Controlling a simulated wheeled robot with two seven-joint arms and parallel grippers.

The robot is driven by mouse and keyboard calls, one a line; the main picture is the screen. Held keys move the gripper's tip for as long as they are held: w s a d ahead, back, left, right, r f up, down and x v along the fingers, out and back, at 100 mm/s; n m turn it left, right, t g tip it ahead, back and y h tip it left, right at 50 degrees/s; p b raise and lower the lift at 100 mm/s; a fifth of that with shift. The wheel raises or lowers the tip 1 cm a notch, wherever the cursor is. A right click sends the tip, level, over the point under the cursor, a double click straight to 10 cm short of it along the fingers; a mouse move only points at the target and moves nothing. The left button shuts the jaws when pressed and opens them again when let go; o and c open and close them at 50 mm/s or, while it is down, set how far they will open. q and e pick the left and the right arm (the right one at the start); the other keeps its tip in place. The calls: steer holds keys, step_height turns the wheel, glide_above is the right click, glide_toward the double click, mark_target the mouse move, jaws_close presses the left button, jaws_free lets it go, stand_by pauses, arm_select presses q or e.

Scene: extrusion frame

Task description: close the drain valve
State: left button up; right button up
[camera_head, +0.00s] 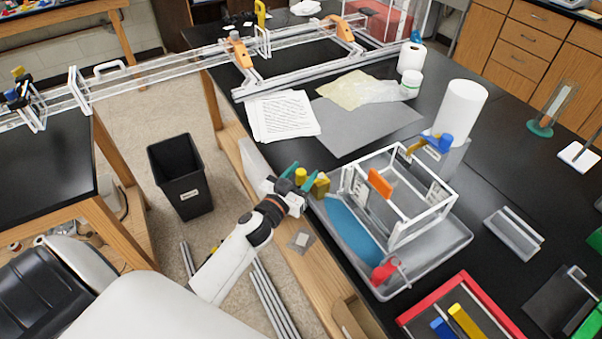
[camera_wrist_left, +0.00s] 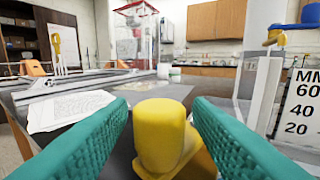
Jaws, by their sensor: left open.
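A yellow valve-like fitting with a round knob (camera_head: 301,175) sits at the left end of the clear frame tank; I take it for the drain valve. In the left wrist view the yellow knob (camera_wrist_left: 162,137) stands large between the fingers, with its yellow body behind and to the right. My left gripper (camera_head: 298,176) has teal fingers, one on each side of the knob. In the left wrist view the fingers (camera_wrist_left: 165,135) are apart, with a gap on either side of the knob. My right gripper is not in view.
The white-edged frame tank (camera_head: 440,212) stands in a grey tray with a blue patch (camera_head: 352,230). A red fitting (camera_head: 384,271) is at the tray's front. A blue knob (camera_head: 446,142) is behind the tank. Papers (camera_head: 282,115) lie beyond the gripper. A black bin (camera_head: 182,175) stands on the floor.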

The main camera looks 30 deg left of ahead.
arm_select(q)
steer(key=c, duration=1)
